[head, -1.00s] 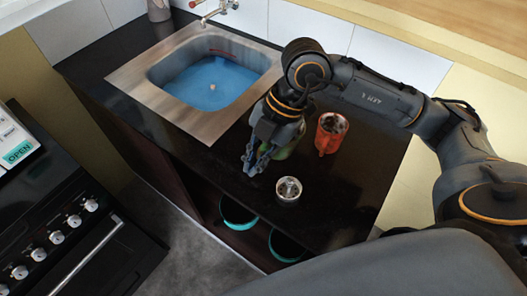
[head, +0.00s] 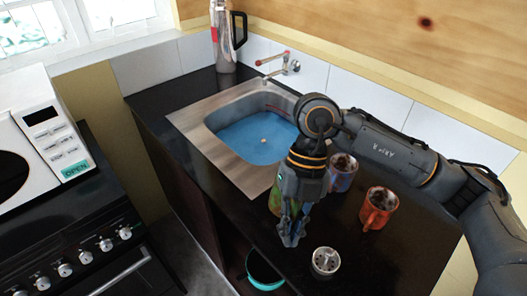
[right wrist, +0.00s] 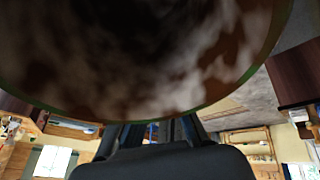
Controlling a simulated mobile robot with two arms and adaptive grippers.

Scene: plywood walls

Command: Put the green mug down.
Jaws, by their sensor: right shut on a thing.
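The green mug (head: 274,203) shows only as a sliver beside the fingers of my right gripper (head: 291,232) in the head view, over the dark counter near the sink's right front corner. My right gripper is shut on it. In the right wrist view the mug's brown and white mottled inside and thin green rim (right wrist: 170,116) fill the upper part of the picture. The fingers (right wrist: 150,132) show just below the rim. I cannot tell whether the mug's base touches the counter. My left gripper is out of view.
A metal cup with a holed top (head: 325,262) stands just right of the gripper. An orange mug (head: 378,208) and a blue-purple mug (head: 342,173) stand farther right and behind. The sink (head: 190,130) lies to the left. Bare counter (head: 400,255) shows at the right.

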